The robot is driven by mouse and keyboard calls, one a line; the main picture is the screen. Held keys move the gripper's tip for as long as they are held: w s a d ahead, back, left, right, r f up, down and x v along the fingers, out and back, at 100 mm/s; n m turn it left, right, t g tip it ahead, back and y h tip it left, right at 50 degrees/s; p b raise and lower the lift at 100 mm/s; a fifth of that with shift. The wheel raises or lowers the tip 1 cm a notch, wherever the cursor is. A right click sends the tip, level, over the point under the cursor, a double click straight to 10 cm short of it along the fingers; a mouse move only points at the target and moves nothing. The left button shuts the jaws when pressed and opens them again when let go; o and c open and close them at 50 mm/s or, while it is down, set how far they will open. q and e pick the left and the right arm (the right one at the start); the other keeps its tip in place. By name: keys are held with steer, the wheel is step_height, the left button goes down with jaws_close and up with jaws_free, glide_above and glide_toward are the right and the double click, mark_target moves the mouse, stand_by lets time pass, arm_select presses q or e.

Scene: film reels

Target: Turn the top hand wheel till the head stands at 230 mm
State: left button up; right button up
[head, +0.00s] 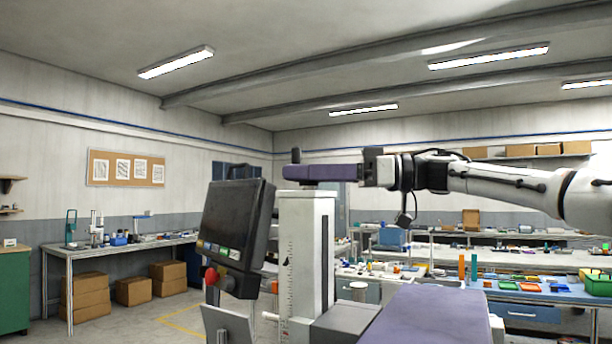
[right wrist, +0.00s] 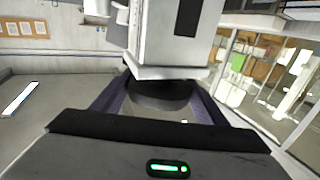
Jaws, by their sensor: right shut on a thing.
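The white column (head: 303,250) stands in the middle of the head view, with a vertical scale on its front face. Its marks are too small to read, so I cannot tell the head's height. My right gripper (head: 290,173) lies level across the column's top, its purple fingers pointing left. A black upright knob (head: 296,155) shows just above the fingers. In the right wrist view the gripper (right wrist: 163,84) is shut on the dark round top hand wheel (right wrist: 160,96), one finger on each side; the column (right wrist: 170,45) hides part of it. My left gripper is out of view.
A tilted black screen panel (head: 235,222) with a red button (head: 211,276) stands close left of the column. A blue-topped bench (head: 540,295) with trays and small parts is behind on the right. Another bench (head: 70,250) stands along the left wall.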

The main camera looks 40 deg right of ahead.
steer(key=m+t+h+b, duration=0.1)
steer(key=m+t+h, duration=0.2)
steer(key=h, duration=0.2)
steer(key=shift+m, duration=0.3)
steer(key=shift+d+m+t+h+p, duration=0.1)
steer(key=shift+m+t+h+p, duration=0.2)
steer(key=shift+m+h, duration=1.15)
steer(key=shift+d+m+t+h+p, duration=0.1)
steer(key=shift+m+t+h+p, duration=0.15)
steer(key=shift+m+h, duration=1.2)
steer(key=shift+n+h, duration=0.4)
steer(key=shift+h, duration=0.5)
steer(key=o, duration=1.1)
steer(key=shift+w, duration=0.1)
steer(key=shift+c, duration=0.2)
